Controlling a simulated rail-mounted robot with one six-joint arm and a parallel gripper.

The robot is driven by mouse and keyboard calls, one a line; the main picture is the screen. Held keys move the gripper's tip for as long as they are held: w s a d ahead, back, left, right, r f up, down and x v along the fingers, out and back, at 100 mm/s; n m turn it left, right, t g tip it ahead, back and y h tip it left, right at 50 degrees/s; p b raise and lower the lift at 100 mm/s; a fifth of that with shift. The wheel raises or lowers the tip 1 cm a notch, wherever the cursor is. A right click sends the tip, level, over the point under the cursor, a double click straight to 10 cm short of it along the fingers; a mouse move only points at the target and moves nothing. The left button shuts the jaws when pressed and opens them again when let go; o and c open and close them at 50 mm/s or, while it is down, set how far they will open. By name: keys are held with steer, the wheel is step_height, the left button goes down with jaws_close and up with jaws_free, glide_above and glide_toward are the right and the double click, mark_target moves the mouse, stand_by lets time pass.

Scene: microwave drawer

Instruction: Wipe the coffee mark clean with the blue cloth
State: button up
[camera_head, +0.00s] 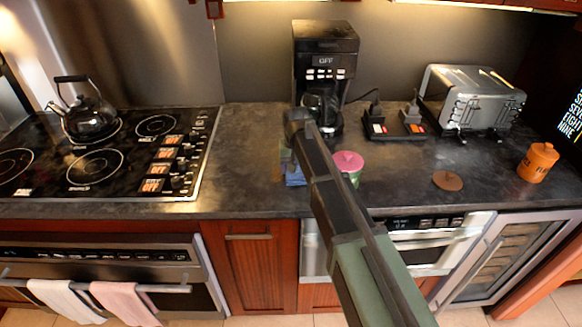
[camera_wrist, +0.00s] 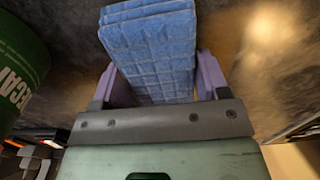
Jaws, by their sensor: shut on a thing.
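The blue cloth (camera_wrist: 150,45) is clamped between the two purple fingers of my gripper (camera_wrist: 156,80) in the wrist view. In the head view a blue part of the cloth (camera_head: 294,179) shows just left of my arm, over the counter near its front edge. My arm hides most of the gripper there. I cannot tell whether the cloth touches the counter. The coffee mark (camera_head: 447,180) is a round brown spot on the dark counter, well to the right of the cloth.
A green can with a pink lid (camera_head: 349,162) stands just right of my arm; its green side (camera_wrist: 20,60) fills the wrist view's left edge. A coffee maker (camera_head: 325,60), toaster (camera_head: 475,98) and orange mug (camera_head: 538,162) stand around. A kettle (camera_head: 88,117) is on the stove.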

mark_target(270, 174)
steer(key=shift+d, duration=1)
steer(key=shift+a, duration=5)
steer(key=shift+d, duration=5)
steer(key=shift+a+f, duration=0.1)
steer(key=shift+a, duration=5)
